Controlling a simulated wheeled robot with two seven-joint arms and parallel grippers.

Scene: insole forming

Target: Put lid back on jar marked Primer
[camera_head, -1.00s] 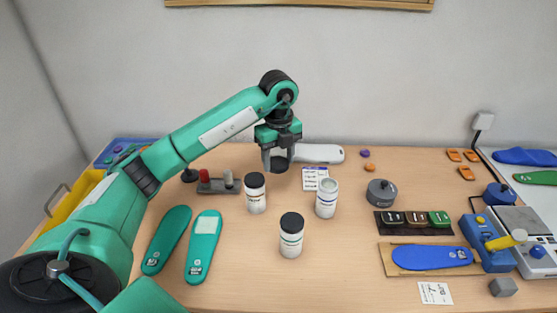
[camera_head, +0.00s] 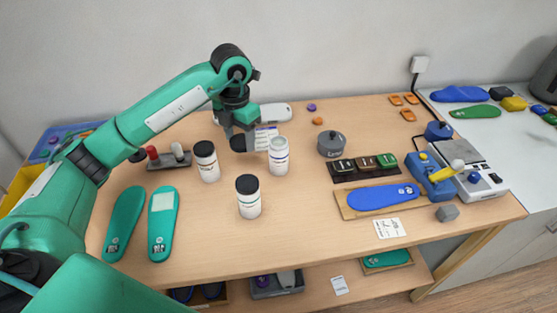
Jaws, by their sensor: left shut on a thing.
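My left gripper (camera_head: 238,128) is shut on a black lid (camera_head: 239,143), held above the back of the table, left of the open jar. The open white jar (camera_head: 279,159) stands upright without a lid, its pale rim showing. Two other white jars wear black lids: one (camera_head: 208,167) left of the gripper, one (camera_head: 249,202) nearer the front. The jar labels are too small to read, so I cannot tell which is marked Primer. My right gripper is not in view.
Green insoles (camera_head: 162,222) lie at the left front. A blue insole (camera_head: 383,196) lies on a board at right. The front middle of the table is clear.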

